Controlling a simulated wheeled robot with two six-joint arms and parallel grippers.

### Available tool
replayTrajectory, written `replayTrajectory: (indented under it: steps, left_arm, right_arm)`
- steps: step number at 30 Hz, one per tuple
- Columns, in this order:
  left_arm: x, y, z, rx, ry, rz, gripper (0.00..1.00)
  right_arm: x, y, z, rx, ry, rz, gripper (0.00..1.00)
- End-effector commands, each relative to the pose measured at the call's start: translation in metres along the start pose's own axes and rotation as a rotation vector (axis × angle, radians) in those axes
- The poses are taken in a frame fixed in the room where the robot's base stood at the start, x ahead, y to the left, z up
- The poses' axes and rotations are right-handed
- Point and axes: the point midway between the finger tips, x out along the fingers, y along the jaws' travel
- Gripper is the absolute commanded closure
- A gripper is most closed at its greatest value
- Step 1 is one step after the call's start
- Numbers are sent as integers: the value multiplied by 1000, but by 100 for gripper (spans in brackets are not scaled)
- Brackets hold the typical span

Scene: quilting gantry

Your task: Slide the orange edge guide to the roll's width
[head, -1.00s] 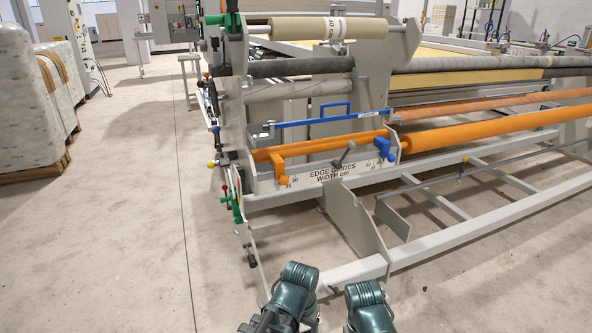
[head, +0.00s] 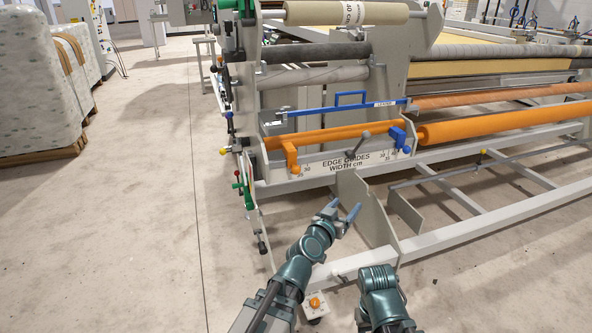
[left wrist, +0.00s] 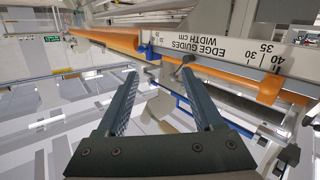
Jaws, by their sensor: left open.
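The orange edge guide (head: 291,155) sits at the left end of the scale plate (head: 335,166) marked "EDGE GUIDES WIDTH cm". The blue guide (head: 397,138) sits at its right end. A dark clamp lever (head: 358,146) stands between them. The cream roll (head: 330,13) at the top carries a label ending in "cm"; its number is hard to read. My left gripper (head: 342,211) is open and empty, below and in front of the plate. In the left wrist view the plate appears upside down, with the orange guide (left wrist: 270,88) right of the open fingers (left wrist: 158,75).
A blue bar with a handle (head: 345,106) runs above the guides. An orange roller (head: 500,121) extends right. Grey frame plates (head: 367,210) and a low rail (head: 480,222) stand close to my left gripper. Wrapped stacks (head: 40,85) stand left; the floor between is clear.

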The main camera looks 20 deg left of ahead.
Motion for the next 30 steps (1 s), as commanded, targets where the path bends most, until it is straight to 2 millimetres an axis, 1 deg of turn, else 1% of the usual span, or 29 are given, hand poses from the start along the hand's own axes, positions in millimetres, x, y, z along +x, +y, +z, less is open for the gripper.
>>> replayTrajectory:
  steps: [1, 3, 5, 6, 9, 12, 17, 22, 26, 30]
  left_arm:
    - [0, -9, -16, -11, 77, -67, 31]
    - [-4, -28, -33, -27, 161, -179, 31]
    - [-11, -46, -41, -42, 207, -279, 31]
    - [-15, -56, -44, -51, 225, -344, 31]
    - [-28, -79, -44, -72, 239, -484, 31]
    - [-38, -94, -39, -87, 230, -583, 31]
    - [-46, -104, -33, -98, 214, -653, 31]
    - [-44, -107, -33, -98, 213, -659, 31]
    - [-32, -116, -36, -98, 214, -660, 31]
    - [-10, -132, -41, -98, 214, -660, 31]
  right_arm:
    - [0, 0, 0, 0, 0, 0, 50]
    - [0, 0, 0, 0, 0, 0, 50]
    - [0, 0, 0, 0, 0, 0, 50]
    - [0, 0, 0, 0, 0, 0, 50]
    - [0, 0, 0, 0, 0, 0, 50]
    - [0, 0, 0, 0, 0, 0, 50]
    - [0, 0, 0, 0, 0, 0, 50]
    - [0, 0, 0, 0, 0, 0, 50]
    - [0, 0, 0, 0, 0, 0, 50]
    - [0, 0, 0, 0, 0, 0, 50]
